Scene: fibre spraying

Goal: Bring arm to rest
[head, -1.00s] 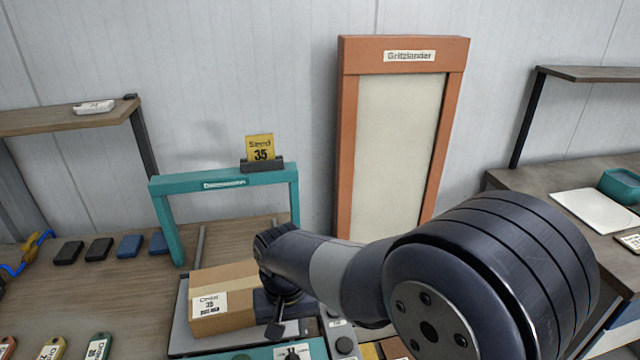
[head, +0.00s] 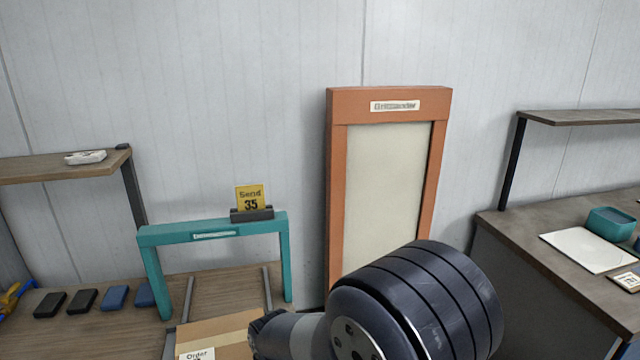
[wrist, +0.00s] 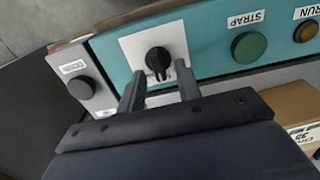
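My gripper (wrist: 159,70) shows in the wrist view with its two fingers apart and nothing held between them. Beyond the fingertips is a black rotary knob (wrist: 158,59) on a white plate, set in a teal control panel (wrist: 213,42). I cannot tell whether a finger touches the knob. In the head view my arm enters at the bottom middle; the gripper itself is out of that picture. A cardboard box (head: 228,330) with an order label lies left of the arm, cut off by the lower edge.
A teal frame (head: 154,236) carries a yellow "Send 35" card (head: 249,199). An orange-framed panel (head: 336,210) stands behind my arm. A bench (head: 497,226) with a teal container (head: 611,222) is at right. The wrist view shows a green STRAP button (wrist: 249,46).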

